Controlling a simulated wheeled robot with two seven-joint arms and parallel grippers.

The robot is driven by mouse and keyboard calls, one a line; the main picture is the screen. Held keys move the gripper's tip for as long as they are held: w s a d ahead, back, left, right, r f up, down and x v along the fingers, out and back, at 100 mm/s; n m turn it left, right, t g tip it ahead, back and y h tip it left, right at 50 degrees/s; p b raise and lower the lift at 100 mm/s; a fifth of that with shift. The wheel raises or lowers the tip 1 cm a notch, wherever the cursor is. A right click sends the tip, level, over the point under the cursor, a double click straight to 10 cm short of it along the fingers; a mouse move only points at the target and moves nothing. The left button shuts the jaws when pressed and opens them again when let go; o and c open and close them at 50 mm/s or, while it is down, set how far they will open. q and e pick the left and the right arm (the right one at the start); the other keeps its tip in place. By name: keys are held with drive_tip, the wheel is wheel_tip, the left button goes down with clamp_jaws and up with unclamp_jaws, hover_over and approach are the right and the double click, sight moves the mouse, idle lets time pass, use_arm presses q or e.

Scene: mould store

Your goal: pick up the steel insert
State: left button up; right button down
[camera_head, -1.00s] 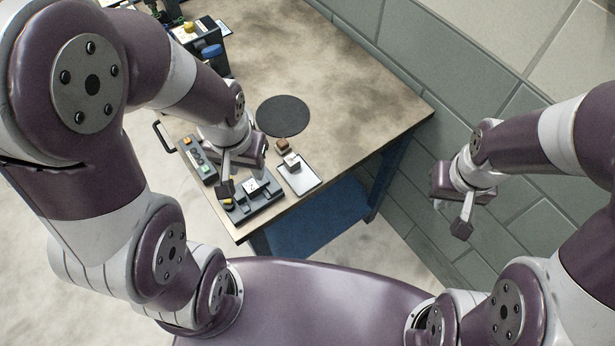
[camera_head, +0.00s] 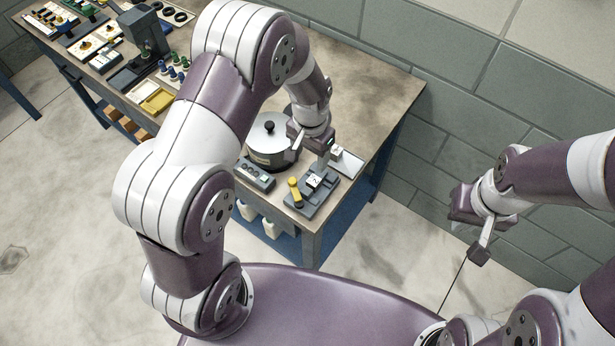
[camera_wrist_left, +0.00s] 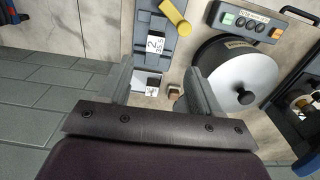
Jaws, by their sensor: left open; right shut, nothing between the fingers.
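A pale steel block with a dark mark (camera_head: 337,153) stands at the edge of a light tray (camera_head: 350,164). In the left wrist view a marked block (camera_wrist_left: 151,88) sits on the tray, between and beyond my fingertips. Another pale numbered block (camera_head: 314,181) sits in a dark grey fixture (camera_head: 298,208); it also shows in the left wrist view (camera_wrist_left: 156,43). I cannot tell which block is the steel insert. My left gripper (camera_head: 310,160) is open and empty, above the bench near the tray. My right gripper (camera_head: 479,252) is shut and empty, away from the bench.
A round pot with a steel lid (camera_head: 268,138) stands close left of my left gripper. A button box (camera_head: 254,175) and the fixture's yellow handle (camera_head: 295,192) are near the front edge. A small brown block (camera_wrist_left: 174,92) is beside the tray. Bench to the back right is clear.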

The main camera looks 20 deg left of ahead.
sight(314, 180)
use_arm(q)
drive_tip(key=f, duration=0.2)
drive_tip(key=f+p, duration=0.1)
drive_tip(key=shift+w+d+f, duration=0.15)
drive_tip(key=shift+d+f, duration=0.25)
drive_tip(key=f, duration=0.2)
drive_tip(key=shift+s+a+f+p, duration=0.35)
drive_tip(key=shift+a+f, duration=0.05)
drive_tip(key=shift+f, duration=0.35)
drive_tip(key=f+p, duration=0.1)
drive_tip(key=f, duration=0.2)
drive_tip(key=w+d+f+p, duration=0.1)
drive_tip(key=f, duration=0.1)
drive_tip(key=shift+d+p, duration=0.1)
drive_tip(key=shift+p, duration=0.2)
drive_tip(key=shift+s+f, duration=0.1)
drive_tip(key=shift+a, duration=0.2)
drive_tip(key=c, duration=0.3)
clamp_jaws()
